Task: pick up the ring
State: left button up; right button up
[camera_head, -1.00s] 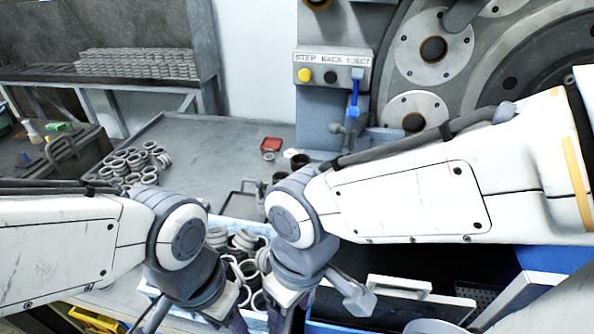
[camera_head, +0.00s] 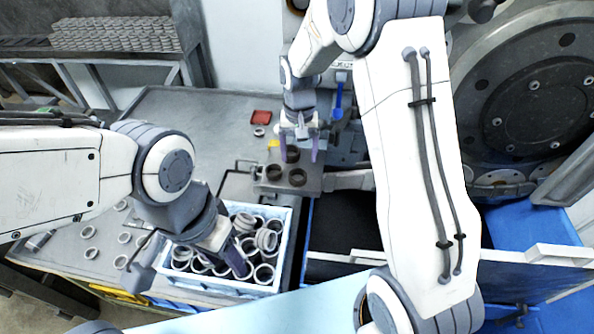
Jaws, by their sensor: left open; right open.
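Several pale metal rings fill a light blue crate (camera_head: 287,235) below the middle of the head view. Dark brown rings lie on that plate, one (camera_head: 298,177) in front and one (camera_head: 292,154) close to the right fingers.
A small red tray (camera_head: 261,116) and a single ring (camera_head: 259,132) lie on the grey table (camera_head: 185,120). Loose rings (camera_head: 89,232) lie at the left. The large round grinder (camera_head: 540,100) stands at the right. The table's back left is clear.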

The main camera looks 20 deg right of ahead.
aim_at(298, 172)
notch_tip(298, 172, down, 3)
jog(key=shift+s+r+p, duration=0.1)
jog(key=shift+p, duration=0.2)
jog(key=f+p, duration=0.1)
jog(key=f, duration=0.1)
jog(key=f+p, duration=0.2)
jog(key=shift+w+a+f, duration=0.1)
jog(key=shift+w+f, duration=0.1)
jog(key=shift+f, duration=0.45)
jog(key=shift+c, duration=0.2)
jog(key=c, duration=1.2)
jog(key=shift+r, duration=0.1)
